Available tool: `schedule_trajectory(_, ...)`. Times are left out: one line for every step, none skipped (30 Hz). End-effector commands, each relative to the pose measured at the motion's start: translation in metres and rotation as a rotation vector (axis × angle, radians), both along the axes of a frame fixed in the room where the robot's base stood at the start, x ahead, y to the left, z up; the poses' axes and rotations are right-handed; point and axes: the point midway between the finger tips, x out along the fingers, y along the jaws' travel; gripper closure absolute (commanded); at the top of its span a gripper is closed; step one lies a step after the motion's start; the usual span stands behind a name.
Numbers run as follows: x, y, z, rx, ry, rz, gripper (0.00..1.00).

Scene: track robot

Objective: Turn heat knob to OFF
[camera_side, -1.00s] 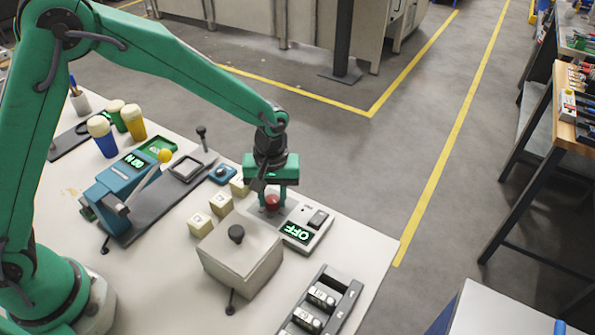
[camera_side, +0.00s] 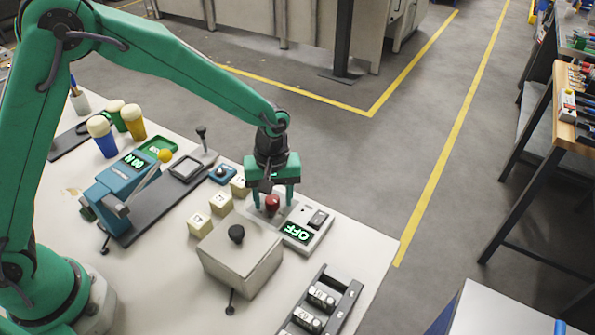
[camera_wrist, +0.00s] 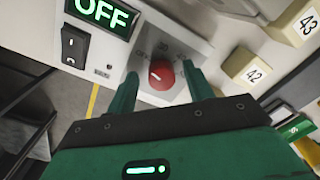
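The heat knob (camera_side: 272,203) is red and sits on a light control panel (camera_side: 318,233). In the wrist view the red knob (camera_wrist: 161,74) shows a white mark on its face. The panel's display (camera_side: 297,232) glows green and reads OFF, and the display also reads OFF in the wrist view (camera_wrist: 103,12). My gripper (camera_side: 273,206) is over the panel, fingers pointing down. Its fingers (camera_wrist: 160,70) are open, one on each side of the knob. A gap shows between the left finger and the knob; the right finger is close to it, and contact there is unclear.
A black rocker switch (camera_side: 318,218) is on the same panel. A grey box with a black knob (camera_side: 237,234) stands close in front. Numbered cream blocks (camera_side: 221,204) lie to the left. A blue lever device (camera_side: 128,185) stands farther left. Open floor lies beyond the table's right edge.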

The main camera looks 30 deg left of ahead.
Motion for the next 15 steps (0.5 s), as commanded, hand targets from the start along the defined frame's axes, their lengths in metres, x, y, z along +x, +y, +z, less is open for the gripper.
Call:
schedule_trajectory(0.000, 0.000, 0.000, 0.000, 0.000, 0.000, 0.48)
schedule_trajectory(0.000, 0.000, 0.000, 0.000, 0.000, 0.001, 0.48)
schedule_trajectory(0.000, 0.001, 0.000, 0.000, 0.000, 0.001, 0.48)
schedule_trajectory(0.000, 0.001, 0.000, 0.000, 0.000, 0.001, 0.48)
schedule_trajectory(0.000, 0.001, 0.001, 0.000, 0.000, 0.001, 0.48)
schedule_trajectory(0.000, 0.001, 0.001, 0.000, 0.000, 0.001, 0.48)
schedule_trajectory(0.000, 0.001, 0.001, 0.000, 0.000, 0.001, 0.48)
schedule_trajectory(0.000, 0.001, 0.002, 0.000, 0.000, 0.001, 0.48)
schedule_trajectory(0.001, 0.001, 0.004, -0.001, -0.001, 0.001, 0.48)
schedule_trajectory(0.001, 0.001, 0.005, -0.001, -0.001, 0.001, 0.48)
schedule_trajectory(0.001, 0.001, 0.007, -0.001, -0.001, 0.001, 0.48)
schedule_trajectory(0.001, 0.001, 0.010, -0.001, -0.001, 0.001, 0.48)
schedule_trajectory(0.001, 0.001, 0.013, -0.001, -0.002, 0.001, 0.48)
schedule_trajectory(0.001, 0.000, 0.015, -0.002, -0.003, 0.001, 0.48)
schedule_trajectory(0.002, 0.000, 0.020, -0.002, -0.003, 0.001, 0.48)
